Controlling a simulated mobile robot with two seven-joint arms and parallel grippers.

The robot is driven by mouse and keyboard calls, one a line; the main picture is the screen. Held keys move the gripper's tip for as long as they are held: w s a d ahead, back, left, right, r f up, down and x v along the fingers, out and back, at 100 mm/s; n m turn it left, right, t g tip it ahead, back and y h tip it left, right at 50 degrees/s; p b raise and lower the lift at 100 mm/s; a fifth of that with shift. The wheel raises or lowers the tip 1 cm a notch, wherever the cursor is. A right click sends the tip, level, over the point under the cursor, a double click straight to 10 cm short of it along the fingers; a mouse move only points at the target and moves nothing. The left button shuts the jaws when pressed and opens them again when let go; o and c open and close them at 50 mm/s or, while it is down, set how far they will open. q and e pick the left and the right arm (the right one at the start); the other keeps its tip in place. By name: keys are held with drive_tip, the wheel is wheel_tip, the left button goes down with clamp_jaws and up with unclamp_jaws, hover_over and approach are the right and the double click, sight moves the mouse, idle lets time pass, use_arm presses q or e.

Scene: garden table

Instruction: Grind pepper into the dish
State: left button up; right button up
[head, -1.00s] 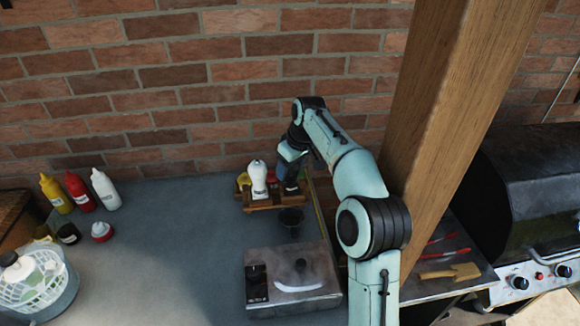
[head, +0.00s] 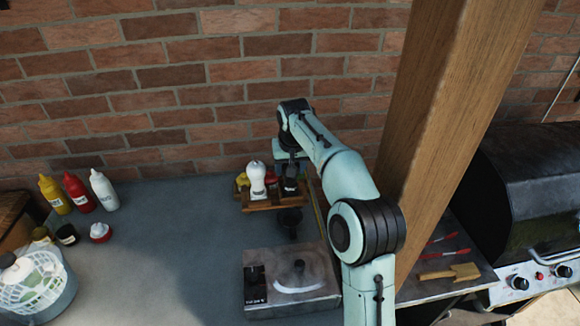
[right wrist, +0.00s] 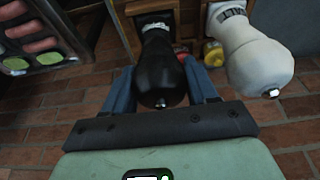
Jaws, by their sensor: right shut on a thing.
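The black pepper mill (head: 291,186) stands upright at the wooden rack (head: 262,208), beside a white mill (head: 257,182). In the right wrist view the black mill (right wrist: 160,68) is between my blue fingers, with the white mill (right wrist: 258,58) to its right. My right gripper (right wrist: 160,85) is shut on the black mill; its base is close to the rack, and I cannot tell whether it is lifted. A small dark dish (head: 290,219) sits on the counter just in front of the rack. My left gripper is out of view.
A metal burner box (head: 292,278) stands in front of the dish. Several sauce bottles (head: 78,192) and a salad spinner (head: 36,278) stand at the left. A wooden post (head: 450,100) rises right of my arm. The counter's middle is clear.

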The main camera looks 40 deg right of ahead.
drive_tip(key=shift+s+f, duration=0.1)
drive_tip(key=n+y, duration=0.1)
drive_tip(key=n, duration=0.2)
drive_tip(key=shift+n, duration=0.4)
drive_tip(key=o, duration=1)
drive_tip(key=shift+v, duration=3.55)
